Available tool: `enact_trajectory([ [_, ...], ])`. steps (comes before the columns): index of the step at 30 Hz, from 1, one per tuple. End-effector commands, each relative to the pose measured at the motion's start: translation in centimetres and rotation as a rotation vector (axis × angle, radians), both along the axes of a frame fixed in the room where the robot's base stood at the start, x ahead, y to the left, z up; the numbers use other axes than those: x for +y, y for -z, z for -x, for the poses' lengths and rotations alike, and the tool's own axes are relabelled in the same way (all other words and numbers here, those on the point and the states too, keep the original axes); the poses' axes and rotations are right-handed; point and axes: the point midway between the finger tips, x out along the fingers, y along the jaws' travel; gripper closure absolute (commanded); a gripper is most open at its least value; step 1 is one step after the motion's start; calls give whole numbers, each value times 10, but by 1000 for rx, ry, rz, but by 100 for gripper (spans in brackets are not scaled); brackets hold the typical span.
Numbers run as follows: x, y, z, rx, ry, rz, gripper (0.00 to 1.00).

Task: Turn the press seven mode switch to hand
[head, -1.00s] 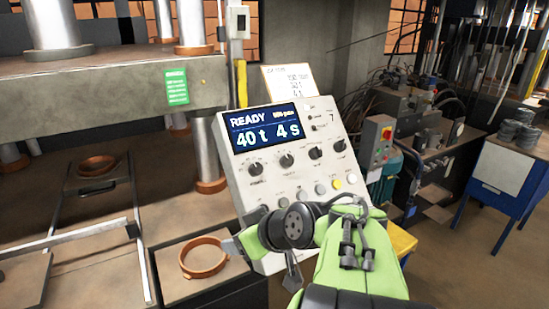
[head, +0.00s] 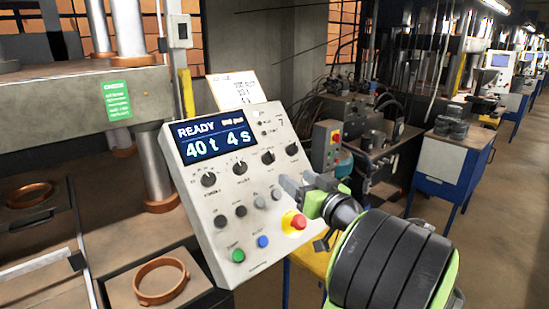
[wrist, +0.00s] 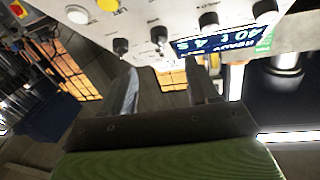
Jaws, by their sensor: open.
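The press control panel (head: 225,195) is light grey and tilted, with a blue display (head: 215,140) reading READY, 40 t, 4 s. A row of black knobs, including the rightmost knob (head: 292,149), crosses it below the display. Their labels are too small to read, so I cannot tell which is the mode switch. My gripper (head: 297,182) is at the panel's right side, below the rightmost knob. In the wrist view the panel is upside down along the top, and my gripper (wrist: 164,82) has two fingers apart with nothing between them.
A red emergency stop (head: 294,222), a green button (head: 238,255) and a blue button (head: 262,241) are low on the panel. A copper-coloured ring (head: 161,282) lies on a tray at the left. A grey box with buttons (head: 326,147) stands behind right.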

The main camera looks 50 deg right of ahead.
Motion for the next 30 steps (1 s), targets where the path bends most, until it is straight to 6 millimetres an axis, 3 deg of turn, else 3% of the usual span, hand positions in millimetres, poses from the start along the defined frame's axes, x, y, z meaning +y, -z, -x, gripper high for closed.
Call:
enact_trajectory([
  [6,-21,-3,-53,-1,-5,-1,41],
  [12,-36,-2,-90,-1,-3,-1,41],
  [17,-42,-1,-102,-1,1,0,41],
  [24,-42,0,-102,-1,2,0,42],
  [30,-42,0,-102,0,2,0,73],
])
